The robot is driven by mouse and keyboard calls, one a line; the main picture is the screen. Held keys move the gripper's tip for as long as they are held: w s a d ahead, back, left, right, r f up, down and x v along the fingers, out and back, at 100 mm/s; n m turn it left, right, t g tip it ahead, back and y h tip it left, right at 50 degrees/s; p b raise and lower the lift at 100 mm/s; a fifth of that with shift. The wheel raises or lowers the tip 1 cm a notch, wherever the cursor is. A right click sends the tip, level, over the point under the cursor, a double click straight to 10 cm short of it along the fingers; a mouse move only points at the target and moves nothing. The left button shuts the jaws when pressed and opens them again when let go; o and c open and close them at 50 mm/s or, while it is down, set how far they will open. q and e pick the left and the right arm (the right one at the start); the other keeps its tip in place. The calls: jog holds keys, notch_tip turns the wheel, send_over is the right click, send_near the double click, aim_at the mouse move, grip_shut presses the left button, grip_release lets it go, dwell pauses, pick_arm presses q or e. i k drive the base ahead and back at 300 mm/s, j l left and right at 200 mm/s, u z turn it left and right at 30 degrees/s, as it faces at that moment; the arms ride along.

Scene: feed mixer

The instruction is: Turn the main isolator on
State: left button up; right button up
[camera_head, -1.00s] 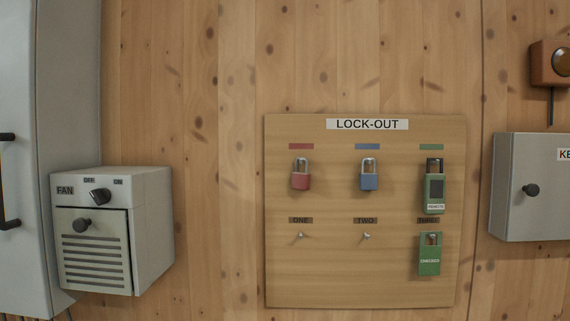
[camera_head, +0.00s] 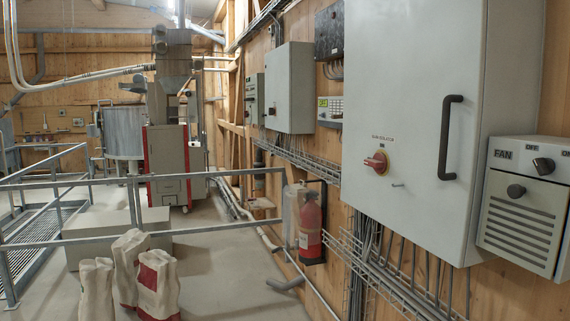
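A large grey cabinet (camera_head: 419,95) hangs on the wooden wall at the right. A red rotary switch handle (camera_head: 376,162) sits on its door, with a small label (camera_head: 382,137) above it that is too small to read surely. A small metal pin or latch (camera_head: 397,185) is just below and right of the handle. The cabinet door has a black bar handle (camera_head: 449,137) on its right side. I cannot tell the switch position. Neither of my grippers is in the picture.
A FAN box (camera_head: 523,205) with a knob is right of the cabinet. Cable trays and a fire extinguisher (camera_head: 311,229) are below and left. Grey railings (camera_head: 140,245), paper sacks (camera_head: 157,285) and a red-and-grey machine (camera_head: 167,165) stand left. Some bare floor (camera_head: 225,270) lies between.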

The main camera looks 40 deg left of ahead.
aim_at(379, 162)
jog(key=u, duration=1.05)
